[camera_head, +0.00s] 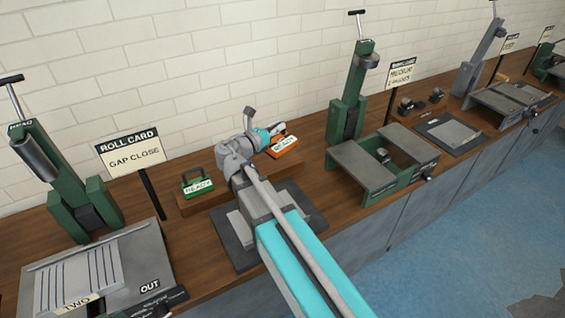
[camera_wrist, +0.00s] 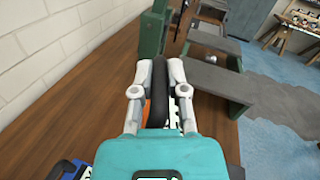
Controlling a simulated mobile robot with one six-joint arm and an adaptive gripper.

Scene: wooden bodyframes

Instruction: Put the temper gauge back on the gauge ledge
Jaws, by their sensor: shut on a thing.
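My gripper (camera_head: 274,130) is shut on an orange gauge (camera_head: 285,145) with a white label that seems to read READY. In the wrist view, my gripper (camera_wrist: 158,72) has its fingers closed on both sides of a black upright handle (camera_wrist: 159,95), with orange showing below it. The wooden gauge ledge (camera_head: 190,210) runs along the bench behind my arm. The orange gauge shows near the ledge's right end; I cannot tell whether it rests on it or hangs above. My arm hides the middle of the ledge.
A green gauge (camera_head: 197,187), labelled READY, stands on the ledge's left part. A blue labelled thing (camera_wrist: 68,170) shows at the wrist view's lower left. A green press (camera_head: 350,95) stands to the right, with a grey-topped fixture (camera_head: 365,165) in front. A ROLL CARD sign (camera_head: 130,153) stands left.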

